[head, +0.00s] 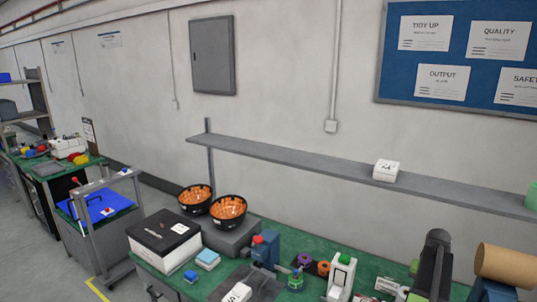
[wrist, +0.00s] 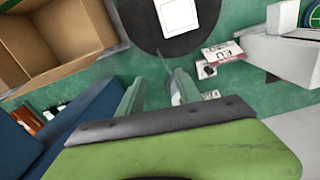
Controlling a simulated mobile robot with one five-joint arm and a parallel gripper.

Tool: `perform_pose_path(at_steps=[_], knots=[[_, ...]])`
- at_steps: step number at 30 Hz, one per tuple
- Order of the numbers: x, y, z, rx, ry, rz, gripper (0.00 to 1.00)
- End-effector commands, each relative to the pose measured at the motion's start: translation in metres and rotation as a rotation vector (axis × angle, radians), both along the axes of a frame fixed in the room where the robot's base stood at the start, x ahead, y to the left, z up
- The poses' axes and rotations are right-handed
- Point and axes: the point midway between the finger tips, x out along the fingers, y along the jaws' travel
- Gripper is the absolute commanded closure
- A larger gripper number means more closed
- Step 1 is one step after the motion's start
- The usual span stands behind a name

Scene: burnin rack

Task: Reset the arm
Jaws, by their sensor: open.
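My gripper (wrist: 157,88) shows in the wrist view with two pale green fingers spread apart and nothing between them. It is over the green bench top (wrist: 215,100). A dark round plate (wrist: 150,35) with a white square piece (wrist: 179,17) on it lies beyond the fingertips. In the head view a dark and green upright part, which looks like my arm, stands at the lower right; the gripper's fingers cannot be made out there.
A small white labelled box (wrist: 222,52) is to the right. In the head view, two black bowls (head: 228,210) (head: 196,197) and a shelf (head: 290,155) stand further left.

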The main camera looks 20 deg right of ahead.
Motion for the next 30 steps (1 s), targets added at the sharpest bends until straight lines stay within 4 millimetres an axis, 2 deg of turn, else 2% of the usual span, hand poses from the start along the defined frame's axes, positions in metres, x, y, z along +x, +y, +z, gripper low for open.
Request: perform_pose_path(at_steps=[11,17,20,23,26,27,29,30], knots=[[0.078,0.058,-0.009,0.000,0.000,0.139,0.58],[0.131,0.116,-0.017,0.000,0.000,0.253,0.58],[0.160,0.160,-0.022,0.000,0.000,0.330,0.58],[0.192,0.223,-0.029,0.001,0.000,0.434,0.58],[0.218,0.307,-0.038,0.001,0.000,0.566,0.58],[0.224,0.342,-0.041,0.000,0.001,0.620,0.58],[0.229,0.394,-0.046,0.000,0.001,0.702,0.58],[0.230,0.429,-0.049,0.000,0.001,0.757,0.58]])
